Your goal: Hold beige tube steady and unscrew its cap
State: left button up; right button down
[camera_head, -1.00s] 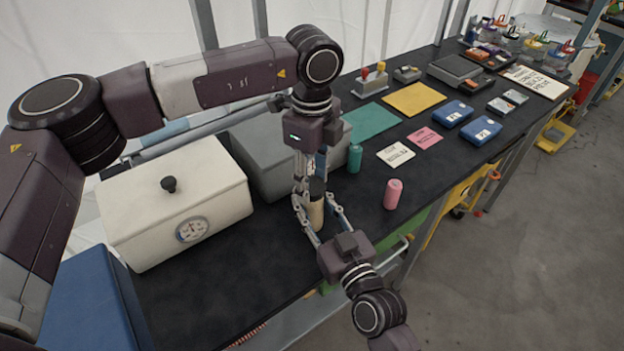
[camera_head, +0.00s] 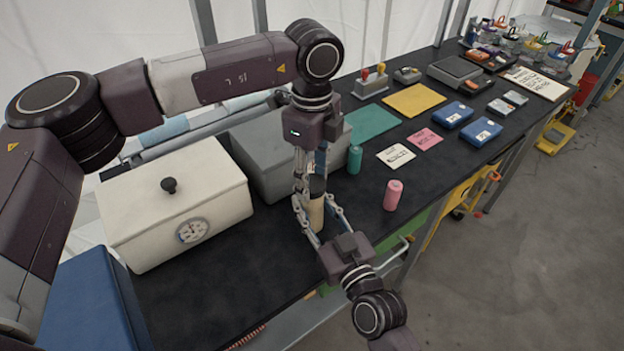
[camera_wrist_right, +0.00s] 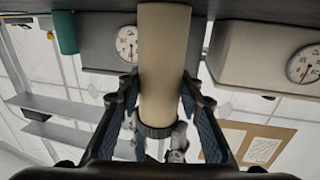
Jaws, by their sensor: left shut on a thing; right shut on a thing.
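The beige tube (camera_head: 316,214) stands upright on the black bench top, with its dark cap (camera_head: 317,186) on top. My left gripper (camera_head: 311,184) comes down from above and is shut on the cap. My right gripper (camera_head: 318,218) reaches in from the lower right and is shut on the tube's body below the cap. In the right wrist view, which is upside down, the beige tube (camera_wrist_right: 165,60) runs between my right fingers. The dark cap (camera_wrist_right: 162,131) is at its lower end there, partly hidden. Whether the thread has loosened cannot be seen.
A teal tube (camera_head: 355,159) and a pink tube (camera_head: 393,195) stand to the right. A white box with a dial (camera_head: 140,205) and a grey box (camera_head: 270,165) stand left and behind. The bench front edge is close to my right arm.

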aim_at(312, 183)
pick_arm(q)
jog(key=shift+r, duration=0.65)
jog(key=shift+r, duration=2)
pick_arm(e)
jog(key=c, duration=1.3)
grip_release()
jog(key=shift+o, duration=0.2)
jog(key=shift+s, duration=0.1)
jog(key=v, duration=1.2)
